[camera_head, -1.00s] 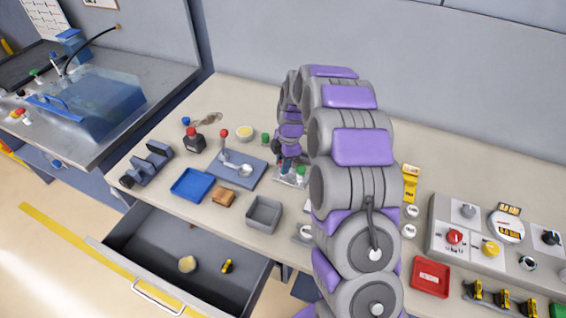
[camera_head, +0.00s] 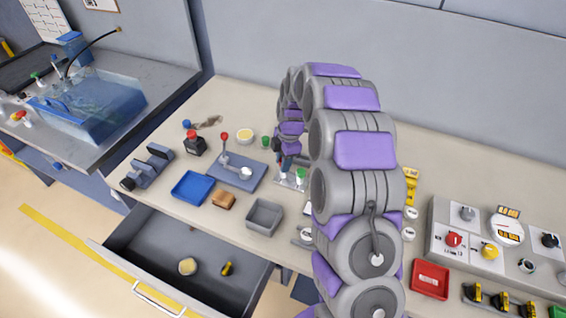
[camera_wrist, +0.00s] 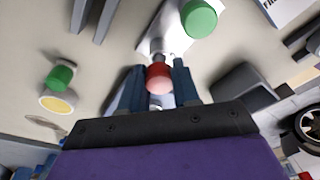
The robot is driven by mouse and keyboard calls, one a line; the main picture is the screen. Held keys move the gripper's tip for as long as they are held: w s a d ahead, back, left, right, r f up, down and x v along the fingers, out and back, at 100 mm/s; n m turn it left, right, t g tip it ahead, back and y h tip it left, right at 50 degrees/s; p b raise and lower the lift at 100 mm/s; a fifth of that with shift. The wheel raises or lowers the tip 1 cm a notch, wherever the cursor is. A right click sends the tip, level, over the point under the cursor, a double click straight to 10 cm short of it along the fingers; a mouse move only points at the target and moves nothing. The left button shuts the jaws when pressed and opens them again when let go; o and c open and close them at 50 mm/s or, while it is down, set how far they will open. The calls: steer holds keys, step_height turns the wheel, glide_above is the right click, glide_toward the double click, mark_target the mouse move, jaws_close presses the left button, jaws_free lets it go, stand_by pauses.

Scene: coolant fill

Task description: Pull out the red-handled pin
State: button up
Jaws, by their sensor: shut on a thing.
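In the wrist view the red handle (camera_wrist: 158,77) of the pin sits between the two fingers of my gripper (camera_wrist: 157,85), which is shut on it. A short pale metal part shows just beyond the handle, over a light metal plate (camera_wrist: 152,44). A green knob (camera_wrist: 198,18) stands close by on the same fixture. In the head view my gripper (camera_head: 287,163) is at this small fixture on the bench, beside the green knob (camera_head: 301,175). My arm and fingers hide the red handle there, and I cannot tell how deep the pin sits.
A blue-grey plate with a red-topped lever (camera_head: 224,136) stands to the left. A blue tray (camera_head: 192,187), a grey bin (camera_head: 265,216) and an open drawer (camera_head: 150,240) lie nearer the front. A control panel (camera_head: 490,245) and red tray (camera_head: 431,278) are at the right.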

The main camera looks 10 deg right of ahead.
steer(key=shift+r+p, duration=0.5)
steer(key=shift+r, duration=1.65)
